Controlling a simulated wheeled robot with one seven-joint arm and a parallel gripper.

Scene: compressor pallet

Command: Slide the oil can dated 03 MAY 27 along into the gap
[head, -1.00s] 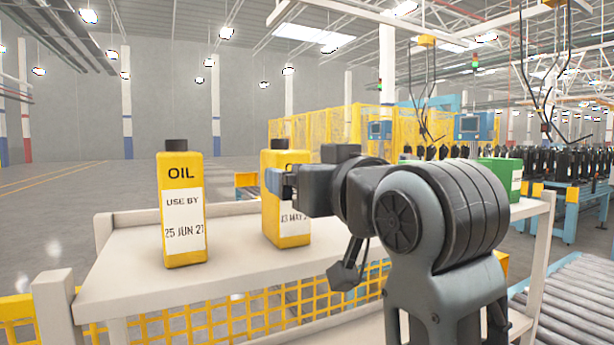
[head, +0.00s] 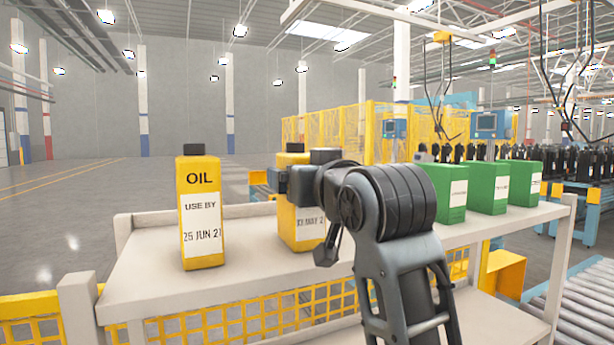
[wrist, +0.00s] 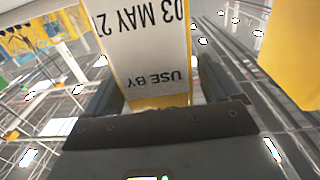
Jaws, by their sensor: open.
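The oil can dated 03 MAY 27 (head: 300,238) is yellow with a dark cap and stands upright on the shelf (head: 150,285). Its label also shows upside down in the wrist view (wrist: 145,50), where the last digit of the date is cut off. My gripper (head: 279,182) is at this can, partly in front of it. In the wrist view my gripper (wrist: 160,88) is open, with one finger on each side of the can. Whether a finger touches it I cannot tell. Bare shelf lies between this can and the yellow can dated 25 JUN (head: 201,215) on its left.
Several green cans, one of them here (head: 488,187), stand in a row further right on the shelf, with room between them and the 03 MAY can partly hidden by my arm. A yellow mesh (head: 270,312) runs below the shelf edge. A roller conveyor (head: 570,305) is at the right.

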